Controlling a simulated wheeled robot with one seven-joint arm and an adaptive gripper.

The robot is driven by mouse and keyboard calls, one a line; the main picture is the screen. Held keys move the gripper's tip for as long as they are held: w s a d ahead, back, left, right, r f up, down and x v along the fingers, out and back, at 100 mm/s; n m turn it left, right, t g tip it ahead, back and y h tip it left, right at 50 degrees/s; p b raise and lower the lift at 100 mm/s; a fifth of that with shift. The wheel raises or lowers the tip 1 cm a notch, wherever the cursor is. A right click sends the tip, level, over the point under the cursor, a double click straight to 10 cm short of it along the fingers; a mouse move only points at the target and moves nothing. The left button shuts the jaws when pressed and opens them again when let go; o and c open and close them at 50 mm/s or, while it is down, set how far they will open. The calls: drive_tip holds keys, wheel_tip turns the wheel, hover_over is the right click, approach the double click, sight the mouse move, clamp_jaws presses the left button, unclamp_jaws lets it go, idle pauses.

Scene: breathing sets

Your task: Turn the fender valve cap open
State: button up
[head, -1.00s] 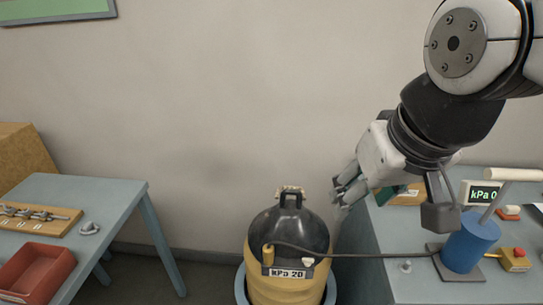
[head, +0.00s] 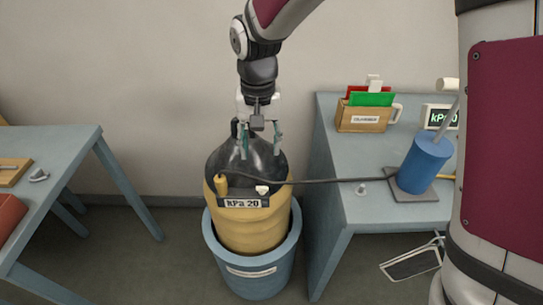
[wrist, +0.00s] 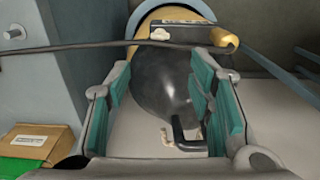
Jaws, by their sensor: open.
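The fender (head: 240,158) is black on top and yellow below, upright in a blue tub (head: 255,282), with a "kPa 20" plate (head: 241,203) on its front. A small white winged piece, likely the valve cap (head: 262,190), sits just above the plate; it also shows in the wrist view (wrist: 159,34). My gripper (head: 262,142) is over the fender's black top, beside its handle, with teal-padded fingers apart and pointing down. In the wrist view my gripper (wrist: 165,92) is open and empty, the black dome between its fingers and the cap beyond them.
A dark hose (head: 320,181) runs from near a yellow fitting (head: 221,184) on the fender to a blue pump (head: 425,163) on the right table (head: 350,215). A wooden box with coloured cards (head: 364,118) stands there. A left table (head: 70,165) is apart from the tub.

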sight(262, 187)
wheel_tip(262, 187, down, 14)
drive_tip(key=shift+f, duration=0.1)
idle(0.5)
drive_tip(key=shift+c, duration=0.3)
clamp_jaws()
